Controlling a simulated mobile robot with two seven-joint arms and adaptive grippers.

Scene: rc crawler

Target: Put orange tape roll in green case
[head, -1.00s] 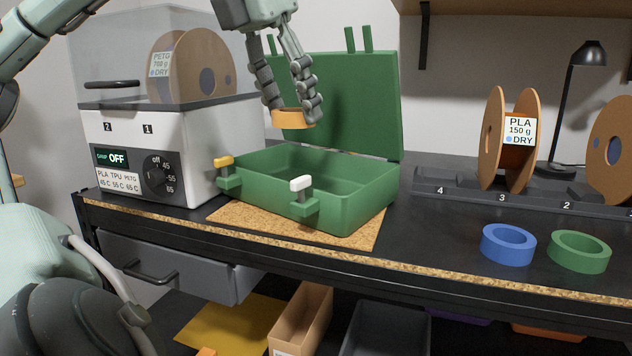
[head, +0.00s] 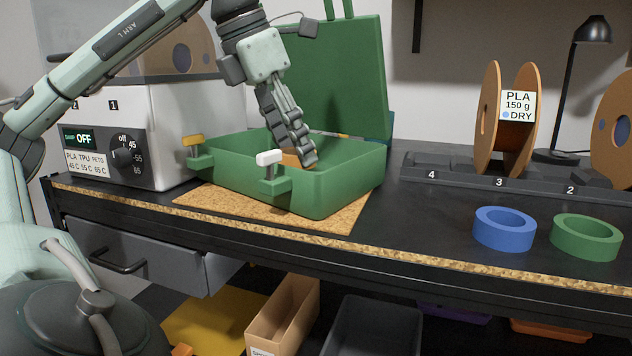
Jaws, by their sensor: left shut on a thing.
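The green case (head: 325,192) stands open on a cork mat, its lid (head: 345,75) upright at the back. My left gripper (head: 295,160) reaches down into the case's open top from above. It is shut on the orange tape roll (head: 290,159), which shows only in part between the fingers. The case's front wall and the fingers hide the rest of the roll, and I cannot tell if it touches the case floor. My right gripper is not in view.
A white dryer box (head: 140,140) stands left of the case. A blue tape roll (head: 504,229) and a green tape roll (head: 586,237) lie to the right. Behind them is a numbered rack (head: 450,178) with a spool (head: 488,125). The cork mat (head: 340,221) extends before the case.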

